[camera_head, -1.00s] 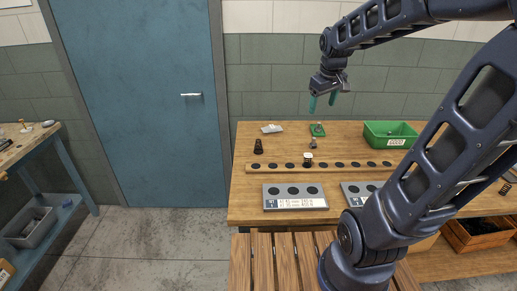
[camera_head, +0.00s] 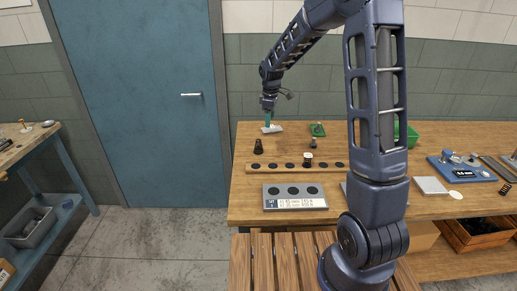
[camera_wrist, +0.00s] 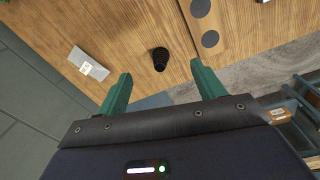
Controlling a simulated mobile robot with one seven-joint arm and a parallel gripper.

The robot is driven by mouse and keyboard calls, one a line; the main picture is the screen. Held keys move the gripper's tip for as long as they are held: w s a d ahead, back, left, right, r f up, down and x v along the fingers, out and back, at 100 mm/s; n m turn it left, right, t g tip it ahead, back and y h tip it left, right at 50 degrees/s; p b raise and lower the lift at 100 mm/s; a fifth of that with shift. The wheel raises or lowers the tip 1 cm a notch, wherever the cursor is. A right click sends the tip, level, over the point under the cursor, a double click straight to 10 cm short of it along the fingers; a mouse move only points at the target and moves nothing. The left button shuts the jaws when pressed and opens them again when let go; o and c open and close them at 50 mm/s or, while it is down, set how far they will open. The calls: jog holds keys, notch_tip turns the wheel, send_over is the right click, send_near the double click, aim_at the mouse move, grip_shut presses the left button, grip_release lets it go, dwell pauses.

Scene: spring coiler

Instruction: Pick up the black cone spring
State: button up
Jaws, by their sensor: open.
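The black cone spring (camera_head: 259,146) stands upright on the wooden bench, left of centre in the head view. In the wrist view the cone spring (camera_wrist: 160,59) shows as a dark round shape ahead of the fingertips, a little left of the middle of the gap. My gripper (camera_head: 268,117) has green fingers pointing down, above and behind the spring near the white card. In the wrist view my gripper (camera_wrist: 160,84) is open, with nothing between its fingers. The spring is apart from both fingers.
A wooden strip with dark round spots (camera_head: 275,168) lies in front of the spring, with a black-and-white piece (camera_head: 307,160) on it. A grey labelled plate (camera_head: 295,203) lies nearer. A white card (camera_head: 272,128) and a green item (camera_head: 317,130) lie behind. A green bin (camera_head: 413,136) is partly hidden.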

aim_at(258, 146)
jog(key=w+a+f, duration=0.1)
jog(key=f, duration=0.1)
jog(key=w+a+f+n, duration=0.1)
jog(key=a+f, duration=0.1)
jog(key=w+a+f+n, duration=0.1)
jog(key=a+f, duration=0.1)
jog(key=f, duration=0.1)
jog(key=shift+w+g, duration=0.15)
jog(key=shift+g, duration=0.15)
notch_tip(258, 146, down, 6)
jog(key=shift+a+r, duration=0.1)
jog(key=shift+w+f, duration=0.2)
jog(key=shift+f, duration=2.4)
jog(key=c, duration=1.1)
jog(key=shift+r, duration=0.15)
